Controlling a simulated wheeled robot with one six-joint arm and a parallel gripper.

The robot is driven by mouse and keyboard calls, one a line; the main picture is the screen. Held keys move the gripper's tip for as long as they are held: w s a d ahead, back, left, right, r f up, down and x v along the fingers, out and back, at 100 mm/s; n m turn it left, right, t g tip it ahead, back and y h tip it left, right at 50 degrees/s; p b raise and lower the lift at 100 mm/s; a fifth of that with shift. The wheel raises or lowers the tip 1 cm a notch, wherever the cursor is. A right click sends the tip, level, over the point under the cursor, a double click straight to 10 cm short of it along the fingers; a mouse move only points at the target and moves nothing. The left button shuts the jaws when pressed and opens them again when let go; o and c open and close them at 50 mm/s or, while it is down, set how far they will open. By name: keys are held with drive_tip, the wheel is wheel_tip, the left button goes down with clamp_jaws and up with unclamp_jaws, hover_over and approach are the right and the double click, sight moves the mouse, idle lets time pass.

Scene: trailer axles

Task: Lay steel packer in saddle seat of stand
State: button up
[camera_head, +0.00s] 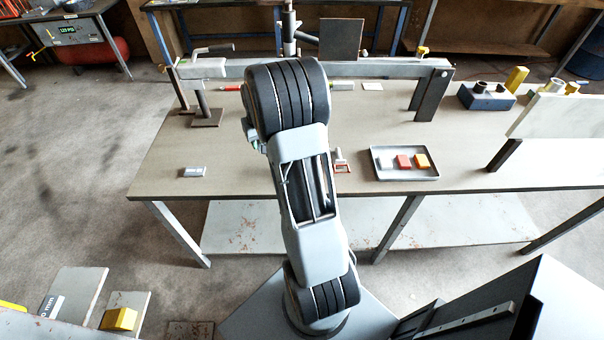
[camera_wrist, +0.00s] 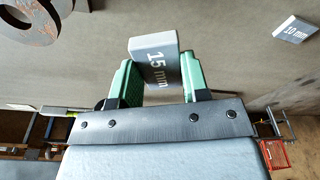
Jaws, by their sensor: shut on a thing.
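The steel packer (camera_wrist: 154,62) is a grey block marked "15 mm". In the wrist view it sits between the two green fingers of my gripper (camera_wrist: 150,82), which is shut on it. The packer's far end sticks out beyond the fingertips above the table. In the head view my arm hides the gripper and packer. No saddle seat can be made out clearly. A small reddish-brown bracket-like piece (camera_head: 342,166) stands on the table right of my arm. A dark ring-shaped piece (camera_wrist: 30,20) shows in the wrist view's upper left; I cannot tell whether either is the stand.
A second grey block (camera_head: 193,172), marked "10 mm" in the wrist view (camera_wrist: 295,29), lies on the table (camera_head: 240,185) at left. A grey tray (camera_head: 405,175) holds several coloured blocks. A long beam (camera_head: 385,70) spans the back. The table's left front is mostly clear.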

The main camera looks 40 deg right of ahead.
drive_tip(key=f, duration=0.2)
drive_tip(key=d+f, duration=0.1)
drive_tip(key=f, duration=0.2)
drive_tip(key=shift+s+d+f, duration=0.15)
drive_tip(key=shift+f, duration=2.3)
drive_tip(key=shift+f, duration=0.1)
drive_tip(key=o, duration=0.6)
drive_tip(key=shift+f, duration=0.1)
drive_tip(key=o, duration=0.5)
